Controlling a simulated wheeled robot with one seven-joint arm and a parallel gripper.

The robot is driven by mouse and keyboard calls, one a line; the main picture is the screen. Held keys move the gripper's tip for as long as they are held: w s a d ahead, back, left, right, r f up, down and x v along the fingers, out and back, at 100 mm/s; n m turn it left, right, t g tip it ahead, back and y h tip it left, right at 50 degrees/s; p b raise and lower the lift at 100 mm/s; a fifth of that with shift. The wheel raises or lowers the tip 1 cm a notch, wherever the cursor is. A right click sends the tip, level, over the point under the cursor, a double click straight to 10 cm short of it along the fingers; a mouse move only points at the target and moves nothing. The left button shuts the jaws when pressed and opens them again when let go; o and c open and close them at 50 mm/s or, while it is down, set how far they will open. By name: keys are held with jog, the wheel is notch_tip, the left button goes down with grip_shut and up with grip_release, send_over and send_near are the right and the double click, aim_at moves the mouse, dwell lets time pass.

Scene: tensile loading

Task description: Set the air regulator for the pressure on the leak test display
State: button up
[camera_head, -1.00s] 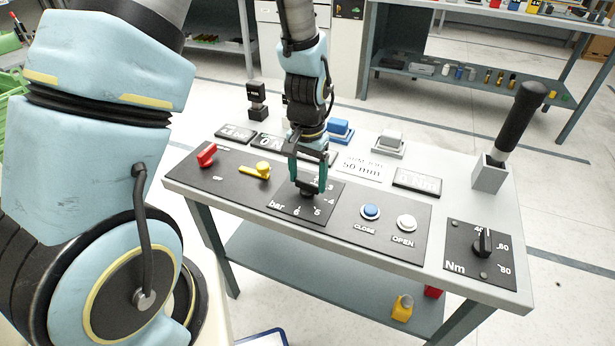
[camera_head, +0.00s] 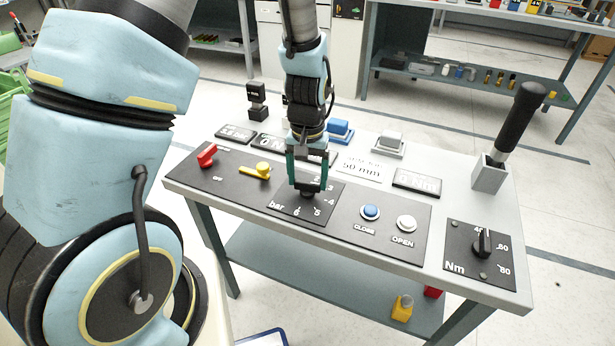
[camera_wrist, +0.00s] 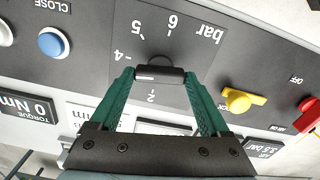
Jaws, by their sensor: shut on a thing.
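The air regulator is a dark knob (camera_wrist: 160,74) on a black plate marked "bar" (camera_head: 276,205), with a scale showing 2, 4, 5 and 6. My gripper (camera_head: 308,183) points down at the plate, its green fingers on either side of the knob. In the wrist view my gripper (camera_wrist: 158,76) is shut on the knob's bar, which lies across between the fingertips. Which number the knob points to I cannot tell. A display (camera_wrist: 262,147) reads "AIR 3.5 bar" in the wrist view. I cannot make out the leak test display for certain.
Left of the regulator are a yellow valve handle (camera_head: 256,170) and a red handle (camera_head: 207,155). To its right are blue CLOSE (camera_head: 370,211) and white OPEN (camera_head: 406,223) buttons. A torque dial (camera_head: 482,243) and black lever (camera_head: 518,118) stand at the right end.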

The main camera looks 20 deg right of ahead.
aim_at(308, 182)
jog(key=o, duration=1.2)
notch_tip(308, 182, up, 11)
jog(key=shift+f+b, duration=0.1)
jog(key=shift+b, duration=0.45)
jog(key=a+r+n, duration=0.1)
jog(key=a, duration=0.7)
jog(key=a+r+n+t, duration=0.1)
jog(key=a+n, duration=0.1)
jog(key=a, duration=0.7)
jog(key=w+a+r+n, duration=0.1)
jog(key=a+n, duration=0.1)
jog(key=a, duration=0.6)
jog(key=shift+a+t, duration=0.25)
jog(key=shift+t, duration=0.05)
